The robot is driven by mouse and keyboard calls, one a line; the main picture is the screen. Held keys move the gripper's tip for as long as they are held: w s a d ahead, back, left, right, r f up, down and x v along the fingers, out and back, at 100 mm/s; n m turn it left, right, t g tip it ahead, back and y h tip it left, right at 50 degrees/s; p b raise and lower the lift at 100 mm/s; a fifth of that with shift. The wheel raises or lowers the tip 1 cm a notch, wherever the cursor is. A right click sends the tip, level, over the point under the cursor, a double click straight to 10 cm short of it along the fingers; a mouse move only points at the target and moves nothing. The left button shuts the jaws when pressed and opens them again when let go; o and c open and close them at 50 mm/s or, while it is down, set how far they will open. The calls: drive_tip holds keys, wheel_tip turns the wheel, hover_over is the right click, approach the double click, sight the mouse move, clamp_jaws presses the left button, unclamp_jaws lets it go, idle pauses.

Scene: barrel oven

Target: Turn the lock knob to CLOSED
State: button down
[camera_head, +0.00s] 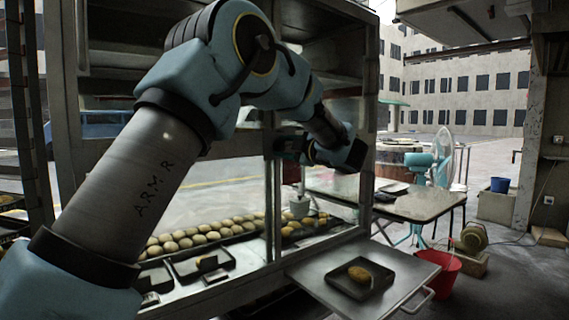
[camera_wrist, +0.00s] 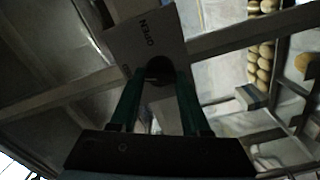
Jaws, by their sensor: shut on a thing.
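The lock knob (camera_wrist: 159,67) is a dark round knob in the wrist view, on a grey plate (camera_wrist: 143,36) that bears the word OPEN. The plate appears tilted in this view. My gripper (camera_wrist: 158,82) has its two green fingers on either side of the knob, shut on it. The fingers partly hide the plate, and no CLOSED mark can be read. In the head view my arm reaches to the metal frame of the glass-fronted cabinet (camera_head: 272,205); the knob cannot be made out there.
Several round buns (camera_head: 215,228) lie behind the glass. A pulled-out metal shelf (camera_head: 405,268) holds a dark tray (camera_head: 340,287) with one bun (camera_head: 360,275). A table (camera_head: 425,206), a fan (camera_head: 443,150) and a red bucket (camera_head: 440,275) stand to the right. Floor shows at the lower right.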

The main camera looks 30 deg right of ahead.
drive_tip(key=n+b, duration=0.3)
drive_tip(key=b, duration=0.1)
drive_tip(key=shift+f+n, duration=0.35)
drive_tip(key=shift+n, duration=0.05)
drive_tip(key=shift+r+n+b, duration=0.1)
drive_tip(key=shift+n+b, duration=0.4)
drive_tip(key=shift+b, duration=0.35)
drive_tip(key=shift+r, duration=0.1)
drive_tip(key=shift+c, duration=2)
unclamp_jaws()
drive_tip(key=s+d, duration=0.2)
drive_tip(key=s, duration=0.8)
drive_tip(key=shift+s, duration=0.3)
